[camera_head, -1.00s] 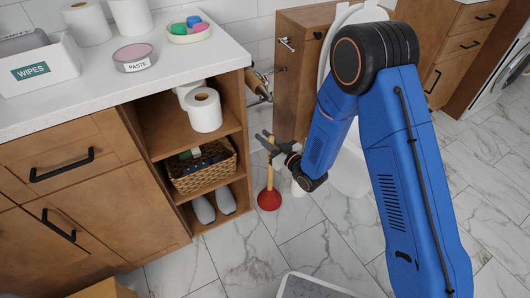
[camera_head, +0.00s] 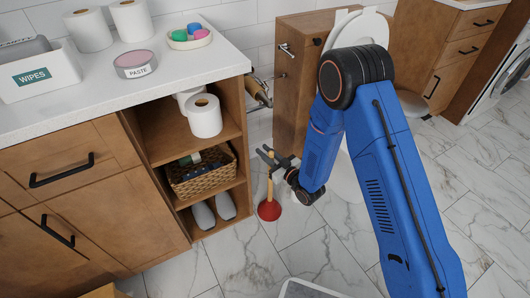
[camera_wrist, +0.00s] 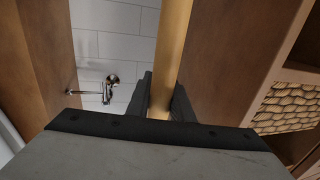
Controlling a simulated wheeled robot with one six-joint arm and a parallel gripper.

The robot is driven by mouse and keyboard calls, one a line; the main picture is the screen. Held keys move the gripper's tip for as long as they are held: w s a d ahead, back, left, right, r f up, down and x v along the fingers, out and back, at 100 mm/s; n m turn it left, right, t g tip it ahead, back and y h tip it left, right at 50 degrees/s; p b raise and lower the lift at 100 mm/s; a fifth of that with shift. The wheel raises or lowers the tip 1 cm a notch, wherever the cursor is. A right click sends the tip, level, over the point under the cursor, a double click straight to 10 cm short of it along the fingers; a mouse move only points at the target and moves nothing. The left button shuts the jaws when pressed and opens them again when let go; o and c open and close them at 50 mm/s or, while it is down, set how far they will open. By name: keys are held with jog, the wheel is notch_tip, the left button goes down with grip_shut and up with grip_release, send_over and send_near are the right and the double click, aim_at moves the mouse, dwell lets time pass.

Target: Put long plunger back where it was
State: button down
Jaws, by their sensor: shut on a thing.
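The long plunger has a red rubber cup (camera_head: 269,210) and a pale wooden handle (camera_wrist: 172,50). It stands about upright, with the cup at or just above the marble floor to the right of the open shelf unit; I cannot tell whether it touches the floor. My gripper (camera_head: 270,160) is shut on the handle, and the wrist view shows the handle between my two dark fingers (camera_wrist: 161,100). The lower tip of the handle is hidden by my gripper in the wrist view.
The open shelf unit (camera_head: 247,120) stands close on the left, with a wicker basket (camera_head: 204,177) and grey slippers (camera_head: 203,215). A wooden cabinet (camera_head: 296,80) and the toilet (camera_head: 345,180) are behind and to the right. A chrome valve (camera_wrist: 110,80) is on the tiled wall.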

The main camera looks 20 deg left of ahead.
jog(key=c, duration=1.6)
grip_release()
jog(key=shift+o, duration=0.2)
jog(key=v, duration=1.2)
jog(key=shift+r, duration=0.2)
